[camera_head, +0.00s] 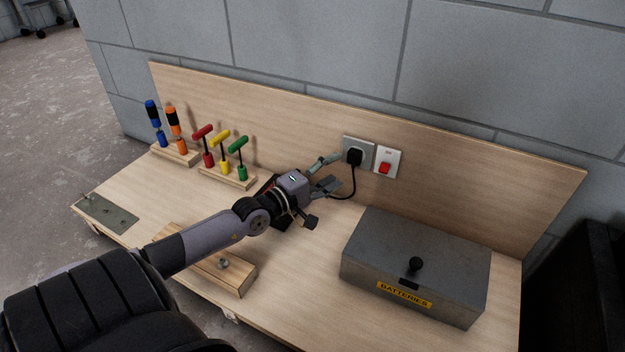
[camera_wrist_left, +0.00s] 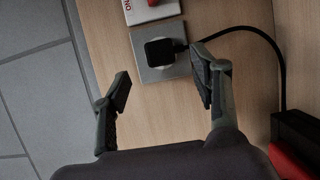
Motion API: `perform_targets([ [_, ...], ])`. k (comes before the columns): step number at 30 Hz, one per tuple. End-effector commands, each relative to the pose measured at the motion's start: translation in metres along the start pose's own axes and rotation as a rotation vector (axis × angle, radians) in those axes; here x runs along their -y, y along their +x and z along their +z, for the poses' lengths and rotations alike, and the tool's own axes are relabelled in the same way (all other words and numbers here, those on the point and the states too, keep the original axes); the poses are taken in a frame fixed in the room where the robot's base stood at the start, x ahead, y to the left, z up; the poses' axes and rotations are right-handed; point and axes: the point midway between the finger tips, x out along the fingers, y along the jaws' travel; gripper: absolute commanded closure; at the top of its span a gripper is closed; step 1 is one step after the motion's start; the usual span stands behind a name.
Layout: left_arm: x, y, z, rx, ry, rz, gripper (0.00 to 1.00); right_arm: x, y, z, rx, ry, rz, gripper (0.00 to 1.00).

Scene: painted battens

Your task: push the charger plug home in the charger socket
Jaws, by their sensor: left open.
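The black charger plug (camera_head: 354,156) sits at the grey charger socket (camera_head: 346,143) on the wooden backboard. Whether it is fully seated, I cannot tell. Its black cable runs down and to the left behind my gripper. My left gripper (camera_head: 332,173) is open and empty, just left of the plug and apart from it. In the left wrist view the plug (camera_wrist_left: 159,51) and the socket plate (camera_wrist_left: 142,70) lie beyond the spread fingers (camera_wrist_left: 163,88). My right gripper is in neither view.
A red switch (camera_head: 385,168) is beside the socket. A grey box labelled BATTERIES (camera_head: 443,255) stands at the right of the bench. Racks of screwdrivers (camera_head: 173,153) and coloured T-handle tools (camera_head: 227,181) stand at the left. A wooden block (camera_head: 240,279) lies below my left arm.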

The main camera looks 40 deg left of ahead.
Motion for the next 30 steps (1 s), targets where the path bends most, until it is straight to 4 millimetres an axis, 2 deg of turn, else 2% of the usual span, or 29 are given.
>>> perform_targets([
  [6, 0.001, -0.033, 0.001, 0.002, 0.0, -0.005, 0.44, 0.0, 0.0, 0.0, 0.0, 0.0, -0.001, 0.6],
  [12, 0.001, -0.053, 0.0, 0.0, 0.001, -0.002, 0.44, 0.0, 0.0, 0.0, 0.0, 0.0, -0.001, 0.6],
  [18, 0.0, -0.06, 0.0, 0.001, 0.0, -0.001, 0.44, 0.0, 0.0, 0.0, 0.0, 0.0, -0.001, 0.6],
  [30, 0.0, -0.061, 0.0, 0.0, 0.0, 0.0, 0.44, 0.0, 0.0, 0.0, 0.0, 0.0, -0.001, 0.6],
])
